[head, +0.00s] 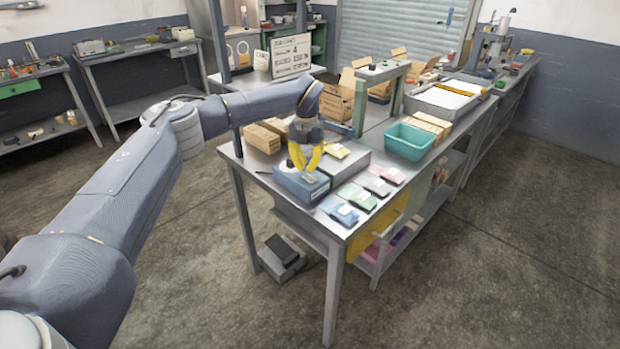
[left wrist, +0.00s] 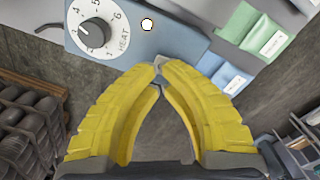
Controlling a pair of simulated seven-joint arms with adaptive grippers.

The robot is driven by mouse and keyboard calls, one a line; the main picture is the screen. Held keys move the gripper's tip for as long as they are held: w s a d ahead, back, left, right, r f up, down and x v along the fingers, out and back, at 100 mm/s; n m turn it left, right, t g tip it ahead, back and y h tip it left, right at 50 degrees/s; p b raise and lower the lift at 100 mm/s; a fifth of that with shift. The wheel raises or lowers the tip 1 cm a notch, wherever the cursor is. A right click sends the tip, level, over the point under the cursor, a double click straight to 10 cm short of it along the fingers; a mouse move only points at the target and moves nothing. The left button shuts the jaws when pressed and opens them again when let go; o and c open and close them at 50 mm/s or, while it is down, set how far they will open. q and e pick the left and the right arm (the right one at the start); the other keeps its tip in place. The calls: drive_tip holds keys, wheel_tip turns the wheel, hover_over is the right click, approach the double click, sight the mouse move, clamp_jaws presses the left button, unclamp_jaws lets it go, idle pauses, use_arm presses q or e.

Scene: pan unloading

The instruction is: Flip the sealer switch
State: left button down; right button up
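The sealer (head: 290,186) is a blue-grey box at the table's near left corner. In the left wrist view its blue panel (left wrist: 190,38) carries a white HEAT dial (left wrist: 94,31) with a black knob and a small pale round lamp (left wrist: 147,24). My left gripper (head: 308,172) has yellow fingers pointing down over the sealer's top. In the left wrist view its fingertips (left wrist: 160,66) come together at the panel's edge, with nothing clearly held. A small grey part shows at the tips; I cannot tell if it is the switch or if they touch it. My right gripper is out of view.
Blue, green, grey and pink packets (head: 357,196) lie right of the sealer. A teal bin (head: 408,142) stands farther right, cardboard boxes (head: 262,138) behind. A foot pedal (head: 282,256) sits on the floor below. The floor at right is clear.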

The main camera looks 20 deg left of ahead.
sight(307, 176)
use_arm(q)
drive_tip(key=shift+f, duration=1.8)
idle(1.0)
drive_tip(key=shift+r, duration=3.55)
